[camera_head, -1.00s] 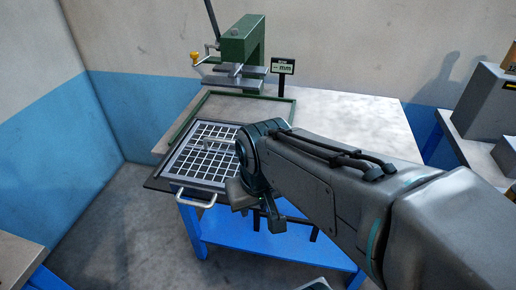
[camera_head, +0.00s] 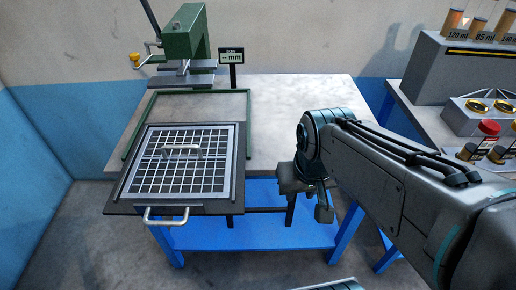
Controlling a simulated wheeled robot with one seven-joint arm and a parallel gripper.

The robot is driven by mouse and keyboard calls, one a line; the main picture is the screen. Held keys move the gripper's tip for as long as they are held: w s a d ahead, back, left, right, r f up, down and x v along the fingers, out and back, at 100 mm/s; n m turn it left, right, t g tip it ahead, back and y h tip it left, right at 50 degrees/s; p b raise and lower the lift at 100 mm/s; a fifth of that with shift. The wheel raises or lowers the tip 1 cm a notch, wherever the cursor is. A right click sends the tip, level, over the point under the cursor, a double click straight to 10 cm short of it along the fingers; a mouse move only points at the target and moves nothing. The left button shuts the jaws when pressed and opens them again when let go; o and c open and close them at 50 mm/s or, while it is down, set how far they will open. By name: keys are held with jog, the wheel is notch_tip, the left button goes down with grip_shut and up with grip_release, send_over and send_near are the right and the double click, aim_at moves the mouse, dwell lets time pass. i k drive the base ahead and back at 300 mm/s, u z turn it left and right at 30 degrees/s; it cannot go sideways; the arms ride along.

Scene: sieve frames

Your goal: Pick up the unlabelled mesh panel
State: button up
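A mesh panel (camera_head: 154,179) with a light square grid, a pale metal frame and a grey bar handle (camera_head: 182,151) lies flat on a dark tray (camera_head: 122,203) at the table's front left. I see no label on it. The tray has a silver pull handle (camera_head: 166,217) at its front edge and sticks out past the table front. My gripper (camera_head: 307,206) hangs to the right of the tray, in front of the table edge, clear of the panel. Its fingers are dark and partly lost against the table frame, so its opening is unclear. I see nothing held in it.
A green press (camera_head: 188,40) with a lever stands at the back left, beside a small "mm" display (camera_head: 231,57). A green rail frame (camera_head: 135,127) lies on the table (camera_head: 285,110), whose right side is bare. Another bench at right holds a grey machine (camera_head: 450,70) and jars.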

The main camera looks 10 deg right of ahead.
aim_at(125, 195)
jog(key=z, duration=0.2)
jog(key=i, duration=0.6)
jog(key=u, duration=1.8)
